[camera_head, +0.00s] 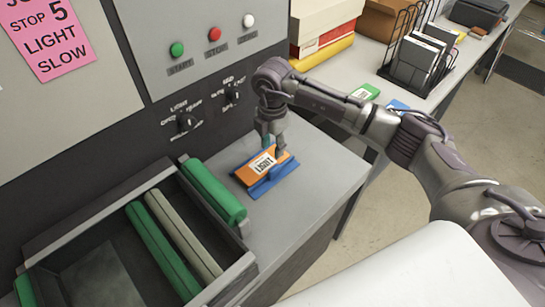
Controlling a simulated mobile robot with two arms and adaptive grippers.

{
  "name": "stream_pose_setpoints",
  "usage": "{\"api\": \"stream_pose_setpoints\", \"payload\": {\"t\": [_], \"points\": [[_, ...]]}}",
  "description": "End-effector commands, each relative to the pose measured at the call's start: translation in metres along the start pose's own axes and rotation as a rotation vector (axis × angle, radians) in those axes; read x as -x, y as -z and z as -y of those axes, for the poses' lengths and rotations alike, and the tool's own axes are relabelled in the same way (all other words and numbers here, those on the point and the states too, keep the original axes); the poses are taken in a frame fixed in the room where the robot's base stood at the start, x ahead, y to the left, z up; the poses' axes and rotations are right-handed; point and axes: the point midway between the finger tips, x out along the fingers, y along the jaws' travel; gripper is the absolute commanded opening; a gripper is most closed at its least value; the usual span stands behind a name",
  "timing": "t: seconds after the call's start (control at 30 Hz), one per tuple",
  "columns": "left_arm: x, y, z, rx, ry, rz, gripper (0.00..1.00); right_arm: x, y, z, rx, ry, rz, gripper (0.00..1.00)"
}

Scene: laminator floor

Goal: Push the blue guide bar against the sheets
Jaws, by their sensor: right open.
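My right gripper (273,150) points down over the grey ledge beside the machine and is open. Its fingertips are close above an orange flat piece (256,171) with a white label that seems to read LIGHT. A blue bar-like piece (274,181) lies along the near side of the orange piece, with blue also showing under or beside it. I cannot tell whether the fingers touch either one. The orange piece may be the sheets; no other loose sheets show on the ledge. My left gripper is not in view.
Left of the ledge is an open machine bay (110,250) with green and grey rollers. A panel with knobs and buttons (214,34) rises behind. A side table (440,60) holds boxes and a black rack (418,55). The ledge's near part is clear.

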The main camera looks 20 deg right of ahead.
Motion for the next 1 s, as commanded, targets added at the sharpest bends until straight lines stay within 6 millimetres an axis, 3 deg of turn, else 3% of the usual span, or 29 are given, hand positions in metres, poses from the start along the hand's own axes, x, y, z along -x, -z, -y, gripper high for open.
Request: {"api": "stream_pose_setpoints", "payload": {"t": [0.1, 0.27, 0.8, 0.93, 1.0], "points": [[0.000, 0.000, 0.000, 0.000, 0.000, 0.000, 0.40, 0.020, 0.000, -0.001, 0.000, -0.003, 0.000, 0.42], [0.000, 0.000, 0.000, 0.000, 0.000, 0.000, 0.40, 0.033, 0.000, -0.001, 0.001, -0.001, -0.001, 0.42], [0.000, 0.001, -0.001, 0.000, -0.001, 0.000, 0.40, 0.034, 0.001, -0.001, 0.003, -0.001, -0.004, 0.42], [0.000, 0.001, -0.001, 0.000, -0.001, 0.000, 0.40, 0.026, 0.023, -0.004, 0.054, -0.034, -0.075, 0.42], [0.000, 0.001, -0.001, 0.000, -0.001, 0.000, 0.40, 0.021, 0.052, -0.008, 0.119, -0.083, -0.170, 0.42]]}}
